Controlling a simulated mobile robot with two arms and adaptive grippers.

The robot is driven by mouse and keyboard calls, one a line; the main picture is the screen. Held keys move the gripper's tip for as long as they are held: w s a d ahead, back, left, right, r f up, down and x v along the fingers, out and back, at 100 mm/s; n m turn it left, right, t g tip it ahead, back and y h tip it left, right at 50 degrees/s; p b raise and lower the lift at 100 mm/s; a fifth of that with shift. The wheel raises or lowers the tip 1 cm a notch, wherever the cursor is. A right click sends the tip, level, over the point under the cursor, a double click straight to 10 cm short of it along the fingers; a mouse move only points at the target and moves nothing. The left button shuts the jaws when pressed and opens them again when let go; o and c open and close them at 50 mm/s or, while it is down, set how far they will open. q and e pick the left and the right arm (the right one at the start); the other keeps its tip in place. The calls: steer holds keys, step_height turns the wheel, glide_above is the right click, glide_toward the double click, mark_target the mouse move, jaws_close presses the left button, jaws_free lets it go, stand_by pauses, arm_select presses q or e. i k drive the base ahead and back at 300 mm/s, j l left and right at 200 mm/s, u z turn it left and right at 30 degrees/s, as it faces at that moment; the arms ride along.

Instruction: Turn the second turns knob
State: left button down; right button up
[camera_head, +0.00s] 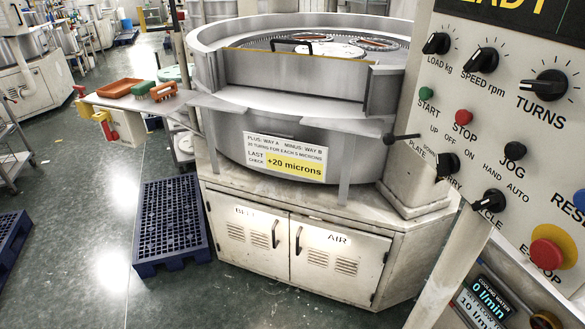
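A control panel (540,135) fills the right side of the head view. The black TURNS knob (545,84) is at its upper right, above its printed label. Its bar lies nearly level, with a pale mark towards the left end. It is the only knob labelled TURNS in view. To its left are the SPEED rpm knob (485,60) and the LOAD kg knob (437,43). Neither of my grippers is in view, and nothing touches the knobs.
Lower on the panel are a green START button (426,121), red STOP button (463,117), JOG button (515,150) and red E-STOP (548,253). A round lapping machine (270,160) stands left of the panel. A blue pallet (170,222) lies on the floor.

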mark_target(550, 85)
steer(key=z, duration=1.85)
